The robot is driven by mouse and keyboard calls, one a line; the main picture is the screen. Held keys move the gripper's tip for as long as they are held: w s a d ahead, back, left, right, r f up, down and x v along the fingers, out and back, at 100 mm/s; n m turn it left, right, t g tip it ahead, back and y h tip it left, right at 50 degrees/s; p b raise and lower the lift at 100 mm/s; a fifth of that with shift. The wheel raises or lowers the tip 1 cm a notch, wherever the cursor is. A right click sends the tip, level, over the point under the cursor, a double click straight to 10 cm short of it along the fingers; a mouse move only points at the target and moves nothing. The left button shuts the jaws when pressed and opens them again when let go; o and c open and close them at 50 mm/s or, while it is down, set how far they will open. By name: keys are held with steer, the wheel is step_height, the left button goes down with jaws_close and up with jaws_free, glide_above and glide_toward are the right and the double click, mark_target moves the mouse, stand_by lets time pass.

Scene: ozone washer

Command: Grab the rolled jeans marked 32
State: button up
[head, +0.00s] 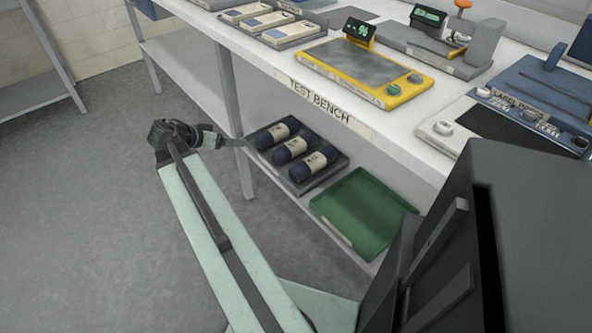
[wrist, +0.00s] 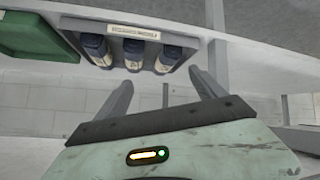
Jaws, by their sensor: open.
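Three dark blue rolled jeans with pale paper bands lie side by side in a dark grey tray (head: 343,160) on the lower shelf: a far roll (head: 276,133), a middle roll (head: 296,148) and a near roll (head: 314,165). The numbers on their bands are too small to read surely, so I cannot tell which is 32. In the wrist view the rolls' ends show at left (wrist: 95,48), middle (wrist: 132,52) and right (wrist: 169,57). My gripper (wrist: 160,82) is open and empty, its fingers apart, short of the tray. In the head view it points at the tray's far end.
A green tray (head: 360,212) sits beside the grey one on the shelf. The white test bench top (head: 400,125), with a yellow-framed device (head: 365,70), overhangs the shelf. A grey bench leg (head: 232,95) stands close to my gripper. Floor at left is clear.

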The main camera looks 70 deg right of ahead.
mark_target(288, 146)
steer(key=s+d+f+m+g+b, duration=0.1)
steer(key=s+d+f+b, duration=0.2)
steer(key=s+d+f+m+g+h+b, duration=0.1)
steer(key=s+d+f+m+b, duration=0.1)
steer(key=s+d+f+b, duration=0.1)
steer(key=s+d+f+m+g+b, duration=0.1)
steer(key=s+d+f+m+b, duration=0.1)
steer(key=s+b, duration=0.3)
steer(key=shift+s+d+f+h, duration=0.1)
steer(key=shift+d+f+h, duration=0.3)
steer(key=shift+d+f, duration=0.4)
steer(key=shift+s+d+r+g, duration=0.25)
steer(key=shift+s+d+g, duration=0.05)
steer(key=shift+s, duration=0.05)
steer(key=b+x, duration=0.3)
steer(key=x, duration=0.4)
steer(key=shift+s+d+f, duration=0.1)
steer(key=shift+s+d, duration=0.15)
steer(key=shift+d, duration=0.05)
jaws_close()
